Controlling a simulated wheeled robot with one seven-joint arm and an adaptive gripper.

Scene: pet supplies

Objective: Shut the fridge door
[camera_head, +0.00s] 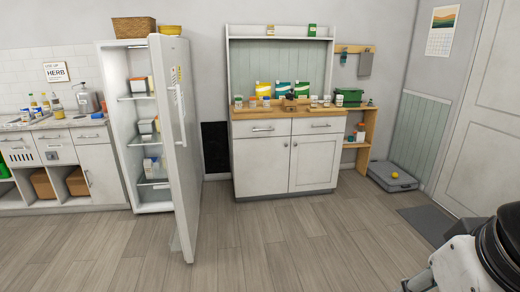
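The fridge (153,194) is a tall white cabinet at the left. Its white door (187,155) is hinged on the right side and stands wide open, swung out toward me. A vertical handle (181,115) is on the door's outer face, which faces right. Boxes (147,127) stand on the shelves inside. My arm shows at the bottom right corner, far from the door. My gripper (420,284) is at most partly in view at the bottom edge, and its fingers cannot be made out.
A wicker basket (134,27) sits on top of the fridge. A white hutch cabinet (262,166) with jars and bags stands right of the door. A counter (52,123) is at the left. A grey scale (391,177) lies on the floor at right. The middle wooden floor is clear.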

